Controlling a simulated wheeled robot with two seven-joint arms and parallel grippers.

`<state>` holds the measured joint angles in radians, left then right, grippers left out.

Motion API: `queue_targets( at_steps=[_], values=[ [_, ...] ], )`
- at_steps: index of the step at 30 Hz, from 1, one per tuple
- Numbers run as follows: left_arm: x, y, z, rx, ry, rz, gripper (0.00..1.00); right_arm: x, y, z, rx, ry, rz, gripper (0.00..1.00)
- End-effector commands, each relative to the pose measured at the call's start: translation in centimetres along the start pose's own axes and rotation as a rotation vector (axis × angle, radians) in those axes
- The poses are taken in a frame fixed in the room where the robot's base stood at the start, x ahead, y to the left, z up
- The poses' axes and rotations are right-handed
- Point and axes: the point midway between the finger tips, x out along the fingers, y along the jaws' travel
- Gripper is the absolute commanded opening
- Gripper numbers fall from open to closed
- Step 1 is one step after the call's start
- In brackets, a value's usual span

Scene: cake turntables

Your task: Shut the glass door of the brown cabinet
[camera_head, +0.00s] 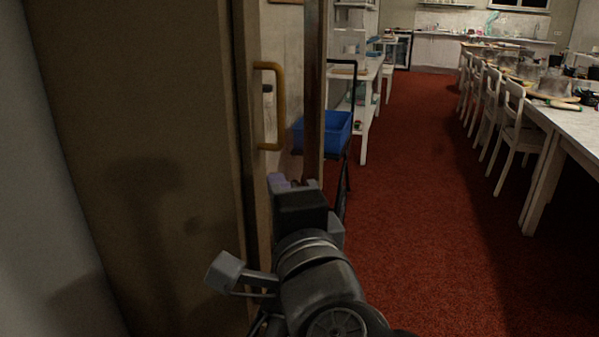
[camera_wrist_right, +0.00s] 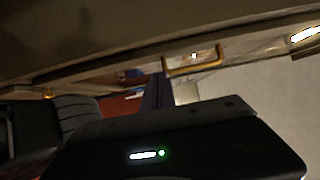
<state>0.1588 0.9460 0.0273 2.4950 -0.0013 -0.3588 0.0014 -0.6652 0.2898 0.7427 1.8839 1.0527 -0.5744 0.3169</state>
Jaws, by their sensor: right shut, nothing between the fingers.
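The brown cabinet (camera_head: 140,130) fills the left of the head view. A gold handle (camera_head: 269,105) stands out by its upright edge, and it also shows in the right wrist view (camera_wrist_right: 192,70). The glass door is seen nearly edge-on; a dark brown upright (camera_head: 315,90) stands right of the handle, and I cannot tell clearly how far the door is open. My right gripper (camera_head: 279,181) is below the handle, close to the uprights, with purplish fingers shut and empty. Whether it touches the door is unclear. My left gripper is out of view.
A blue crate (camera_head: 335,131) on a black-handled cart stands just beyond the gripper. White shelving (camera_head: 366,90) is behind it. A long table (camera_head: 570,118) with white chairs (camera_head: 515,125) lines the right. The red carpet (camera_head: 430,200) between is clear.

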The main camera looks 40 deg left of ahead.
Motion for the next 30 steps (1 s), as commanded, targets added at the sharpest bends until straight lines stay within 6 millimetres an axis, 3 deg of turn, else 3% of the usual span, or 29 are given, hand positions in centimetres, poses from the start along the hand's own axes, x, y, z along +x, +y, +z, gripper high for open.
queue_targets(
  at_steps=[3, 9, 25, 30],
  values=[
    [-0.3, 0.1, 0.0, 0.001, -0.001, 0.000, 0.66, -1.1, -0.1, 1.4, -0.001, -0.002, 0.000, 0.00],
    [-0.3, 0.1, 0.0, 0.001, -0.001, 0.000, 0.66, -1.6, 0.0, 2.0, 0.000, 0.000, 0.000, 0.00],
    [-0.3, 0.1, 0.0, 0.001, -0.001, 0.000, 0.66, -1.6, 0.1, 1.9, 0.000, 0.000, 0.001, 0.00],
    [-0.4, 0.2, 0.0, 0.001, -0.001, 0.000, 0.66, -0.9, 0.9, 0.5, -0.019, 0.018, 0.012, 0.00]
  ],
)
